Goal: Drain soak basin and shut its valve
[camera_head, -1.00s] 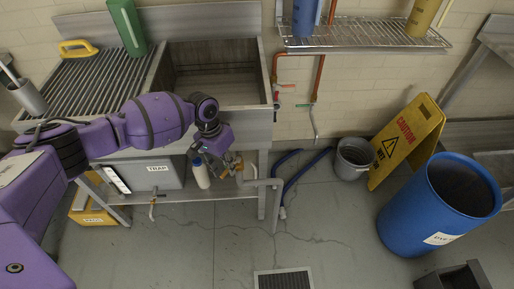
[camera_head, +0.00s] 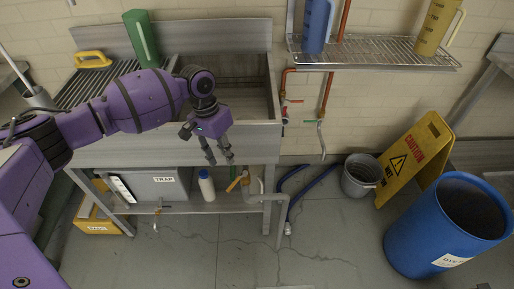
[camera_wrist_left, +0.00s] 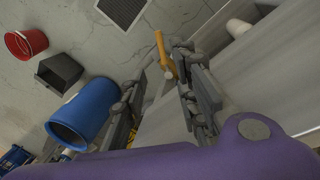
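The steel soak basin (camera_head: 252,98) is in the head view, partly hidden by my left arm. I cannot tell whether liquid stands in it. Below it is the drain pipe (camera_head: 268,197) with an orange-yellow valve handle (camera_head: 235,184), slanted in the head view. The handle also shows beyond the fingertips in the left wrist view (camera_wrist_left: 160,48). My left gripper (camera_head: 221,162) is in front of the basin's front panel, above the handle and apart from it. Its fingers are spread and empty, also in the wrist view (camera_wrist_left: 168,55). My right gripper is out of view.
A white bottle (camera_head: 207,187) and a grey TRAP box (camera_head: 158,186) stand on the lower shelf. Blue hose (camera_head: 305,185) lies right of the pipe. A grey bucket (camera_head: 359,178), yellow caution sign (camera_head: 418,160) and blue drum (camera_head: 425,235) stand further right. Front floor is largely clear.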

